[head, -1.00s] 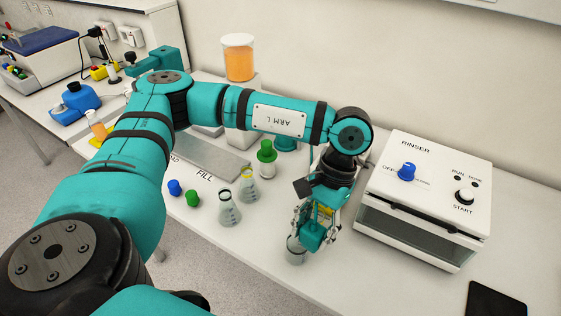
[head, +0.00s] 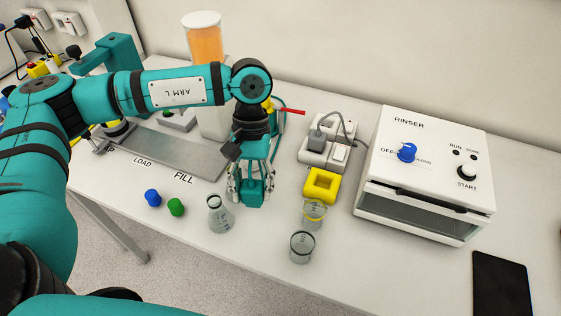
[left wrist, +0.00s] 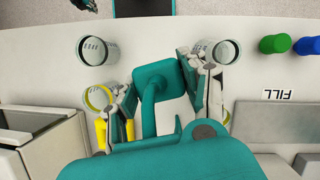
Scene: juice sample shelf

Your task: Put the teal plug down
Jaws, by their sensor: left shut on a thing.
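My left gripper (head: 250,190) hangs pointing down over the white table, right of the FILL label. It is shut on the teal plug (head: 251,192), a block showing between the two fingers. The plug also shows in the left wrist view (left wrist: 158,82), with a teal stem or cord running back from it. I cannot tell whether the plug touches the table.
A flask (head: 220,214) stands close left of the gripper. A yellow-rimmed beaker (head: 314,213) and a plain beaker (head: 301,246) stand to the right. Behind them are a yellow block (head: 321,185), a socket strip (head: 338,155) and the rinser (head: 425,175). Blue and green caps (head: 176,207) lie left.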

